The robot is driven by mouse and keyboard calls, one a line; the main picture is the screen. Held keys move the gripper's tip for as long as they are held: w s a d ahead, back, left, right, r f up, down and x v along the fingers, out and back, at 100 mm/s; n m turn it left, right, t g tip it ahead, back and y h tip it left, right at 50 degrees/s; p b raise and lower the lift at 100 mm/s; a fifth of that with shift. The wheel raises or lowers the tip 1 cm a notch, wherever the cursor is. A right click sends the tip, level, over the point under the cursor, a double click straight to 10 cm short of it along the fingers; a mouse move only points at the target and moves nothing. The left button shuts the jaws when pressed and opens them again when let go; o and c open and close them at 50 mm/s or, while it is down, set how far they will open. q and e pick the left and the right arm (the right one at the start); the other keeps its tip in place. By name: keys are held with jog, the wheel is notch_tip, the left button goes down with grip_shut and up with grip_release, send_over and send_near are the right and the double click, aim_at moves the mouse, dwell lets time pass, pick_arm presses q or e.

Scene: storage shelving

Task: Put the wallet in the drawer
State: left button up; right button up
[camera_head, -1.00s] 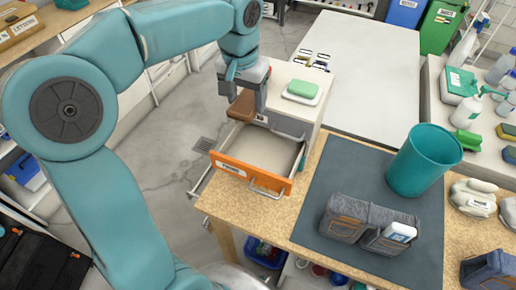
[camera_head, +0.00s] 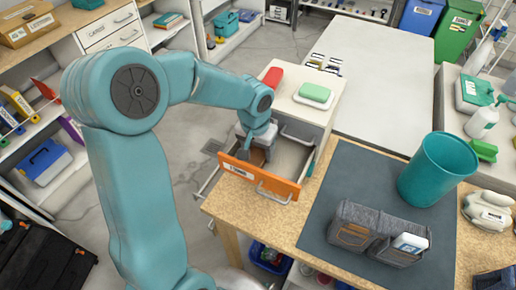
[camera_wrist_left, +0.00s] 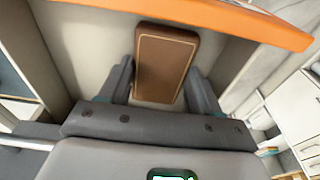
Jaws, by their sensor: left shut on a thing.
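The brown wallet (camera_wrist_left: 166,62) is between the fingers of my left gripper (camera_wrist_left: 164,82) in the left wrist view. In the head view only a small brown part of it shows (camera_head: 256,157). The drawer (camera_head: 262,178) has an orange front with a grey handle and stands pulled open from a small white cabinet on the wooden table. My left gripper (camera_head: 257,147) reaches down into the open drawer, shut on the wallet, between the drawer walls. Whether the wallet touches the drawer floor I cannot tell. My right gripper is not in view.
On the cabinet top (camera_head: 318,82) lie a green sponge on a white dish (camera_head: 314,94) and a red object (camera_head: 272,77). A teal bin (camera_head: 437,168) and a grey organizer (camera_head: 378,232) stand on the dark mat (camera_head: 342,180) right of the drawer.

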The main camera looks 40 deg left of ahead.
aim_at(256, 157)
pick_arm(q)
jog(key=shift+f, duration=0.15)
jog(key=o, duration=0.9)
jog(key=shift+o, duration=0.8)
jog(key=shift+r, duration=0.2)
jog(key=shift+r, duration=0.3)
notch_tip(256, 157, up, 12)
jog(key=s, duration=0.1)
jog(key=shift+s+d+f+p, duration=0.2)
jog(key=shift+d+f+p, duration=0.05)
jog(key=shift+p, duration=0.05)
